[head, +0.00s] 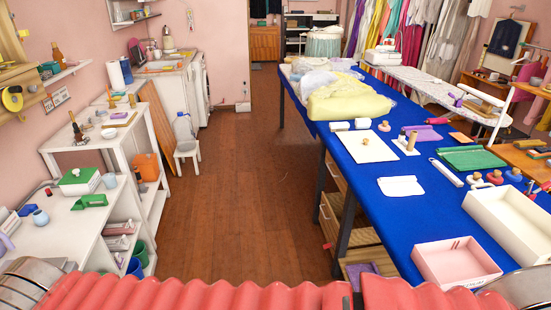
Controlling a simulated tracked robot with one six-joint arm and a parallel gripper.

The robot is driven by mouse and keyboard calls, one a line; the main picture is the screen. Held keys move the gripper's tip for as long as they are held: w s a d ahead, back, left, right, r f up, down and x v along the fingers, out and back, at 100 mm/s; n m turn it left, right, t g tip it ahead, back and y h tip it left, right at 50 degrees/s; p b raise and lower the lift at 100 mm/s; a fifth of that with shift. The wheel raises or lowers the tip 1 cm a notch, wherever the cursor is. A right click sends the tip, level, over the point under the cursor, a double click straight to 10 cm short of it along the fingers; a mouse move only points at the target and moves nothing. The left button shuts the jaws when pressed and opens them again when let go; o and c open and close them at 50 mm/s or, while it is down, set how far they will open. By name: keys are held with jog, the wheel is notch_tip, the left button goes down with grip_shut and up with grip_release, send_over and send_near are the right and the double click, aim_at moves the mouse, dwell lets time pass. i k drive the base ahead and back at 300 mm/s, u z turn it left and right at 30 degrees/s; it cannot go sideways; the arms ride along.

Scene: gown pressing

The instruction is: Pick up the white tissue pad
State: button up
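A small flat white pad (401,186), which looks like the white tissue pad, lies on the blue-topped table (385,223) to the right. It lies near the table's left edge, with bare blue cloth around it. My gripper is not in view, so its state does not show.
A pink-lined box (455,262) and a larger white box (511,222) stand at the table's near right. A cream sheet (357,150) with a brown-topped item lies behind the pad. A white stick-like tool (446,173) lies right of it. The wooden floor (245,190) left of the table is clear.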

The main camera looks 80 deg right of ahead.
aim_at(397, 186)
jog(key=z, duration=2.1)
jog(key=i, duration=2.75)
